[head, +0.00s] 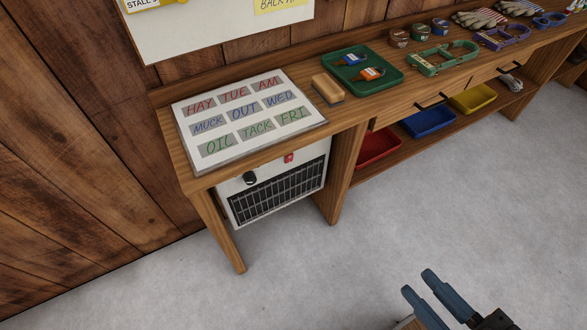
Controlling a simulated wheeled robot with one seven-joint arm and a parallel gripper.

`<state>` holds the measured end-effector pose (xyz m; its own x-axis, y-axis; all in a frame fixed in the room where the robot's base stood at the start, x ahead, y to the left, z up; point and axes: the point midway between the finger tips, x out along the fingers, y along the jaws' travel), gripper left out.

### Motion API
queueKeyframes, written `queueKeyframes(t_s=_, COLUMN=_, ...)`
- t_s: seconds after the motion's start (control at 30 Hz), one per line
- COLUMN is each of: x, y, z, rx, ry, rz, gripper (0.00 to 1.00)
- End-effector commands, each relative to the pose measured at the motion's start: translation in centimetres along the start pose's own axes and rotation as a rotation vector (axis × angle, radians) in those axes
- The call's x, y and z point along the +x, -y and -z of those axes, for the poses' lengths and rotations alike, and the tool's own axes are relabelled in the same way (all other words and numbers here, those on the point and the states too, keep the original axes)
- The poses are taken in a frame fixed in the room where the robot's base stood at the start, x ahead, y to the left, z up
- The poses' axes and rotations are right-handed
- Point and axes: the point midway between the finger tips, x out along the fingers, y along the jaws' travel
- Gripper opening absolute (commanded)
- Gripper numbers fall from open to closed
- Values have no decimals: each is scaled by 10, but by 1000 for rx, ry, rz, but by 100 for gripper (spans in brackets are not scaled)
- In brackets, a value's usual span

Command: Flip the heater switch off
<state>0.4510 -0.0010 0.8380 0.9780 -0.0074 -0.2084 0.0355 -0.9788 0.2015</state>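The heater (273,184) is a white box with a dark grille, under the left end of the wooden bench. On its top front strip are a black round knob (250,178) and a small red switch (289,158) to the right of the knob. The switch is too small to tell which way it is set. My gripper (418,283) is at the bottom right of the head view, above the grey floor and well apart from the heater. Its two blue-grey fingers are spread with nothing seen between them.
The wooden bench (350,112) carries a word board (247,118), a wooden block (327,88) and a green tray (363,85). A bench leg (345,160) stands just right of the heater. Red, blue and yellow bins sit on the low shelf. Floor before the heater is clear.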

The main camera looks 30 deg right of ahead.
Motion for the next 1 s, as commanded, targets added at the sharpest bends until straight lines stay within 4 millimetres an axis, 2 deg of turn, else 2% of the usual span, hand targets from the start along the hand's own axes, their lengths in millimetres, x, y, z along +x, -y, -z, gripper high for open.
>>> queueKeyframes(t_s=0.03, x=18, y=5, z=-26, rx=-57, ry=-20, rz=-9, gripper=21)
queueKeyframes(t_s=0.27, x=87, y=14, z=-90, rx=-357, ry=-94, rz=-49, gripper=0)
queueKeyframes(t_s=0.5, x=166, y=19, z=-146, rx=-669, ry=-156, rz=-106, gripper=0)
queueKeyframes(t_s=0.8, x=270, y=14, z=-196, rx=-1055, ry=-211, rz=-198, gripper=0)
queueKeyframes(t_s=1.0, x=322, y=8, z=-210, rx=-1251, ry=-228, rz=-249, gripper=0)
